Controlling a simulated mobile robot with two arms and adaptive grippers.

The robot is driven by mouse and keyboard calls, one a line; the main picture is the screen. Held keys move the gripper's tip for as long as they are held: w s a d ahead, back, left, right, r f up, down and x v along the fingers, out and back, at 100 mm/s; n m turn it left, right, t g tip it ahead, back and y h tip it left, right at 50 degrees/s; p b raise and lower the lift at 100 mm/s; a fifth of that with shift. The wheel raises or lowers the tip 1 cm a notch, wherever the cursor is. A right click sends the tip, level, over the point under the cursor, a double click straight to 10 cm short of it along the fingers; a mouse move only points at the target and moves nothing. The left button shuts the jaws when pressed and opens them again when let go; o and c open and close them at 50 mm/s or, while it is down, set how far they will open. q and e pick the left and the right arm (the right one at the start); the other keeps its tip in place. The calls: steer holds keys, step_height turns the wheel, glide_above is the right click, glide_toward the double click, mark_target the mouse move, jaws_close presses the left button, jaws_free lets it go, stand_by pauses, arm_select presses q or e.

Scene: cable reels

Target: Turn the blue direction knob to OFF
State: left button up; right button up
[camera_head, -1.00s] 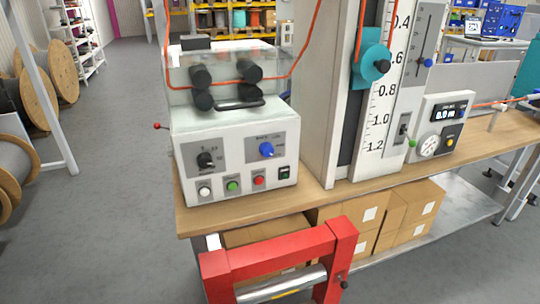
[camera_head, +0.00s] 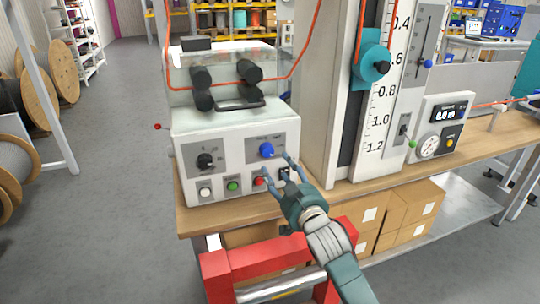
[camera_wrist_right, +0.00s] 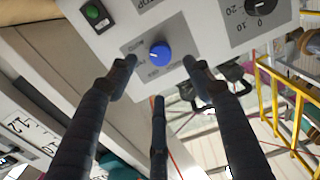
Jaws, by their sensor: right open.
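The blue direction knob (camera_head: 266,150) sits on a grey plate at the right of the white machine's front panel. In the right wrist view the knob (camera_wrist_right: 160,54) shows a pale pointer mark, with small lettering around it that I cannot read clearly. My right gripper (camera_head: 277,168) is open and empty, just in front of and slightly below the knob. In the right wrist view its fingers (camera_wrist_right: 160,68) lie on either side of the knob, apart from it as far as I can tell. My left gripper is not in view.
A black knob (camera_head: 205,160) is left of the blue one. Below are white, green (camera_head: 233,186) and red (camera_head: 259,181) buttons and a small black switch. A red frame (camera_head: 245,262) stands before the bench (camera_head: 190,222). A tall scale column (camera_head: 378,120) rises to the right.

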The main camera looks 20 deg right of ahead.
mark_target(269, 154)
steer(key=w, duration=0.9)
steer(key=shift+a+p, duration=0.2)
steer(key=shift+p, duration=0.2)
steer(key=shift+c, duration=0.5)
steer(key=shift+f, duration=0.15)
steer(key=c, duration=1.1)
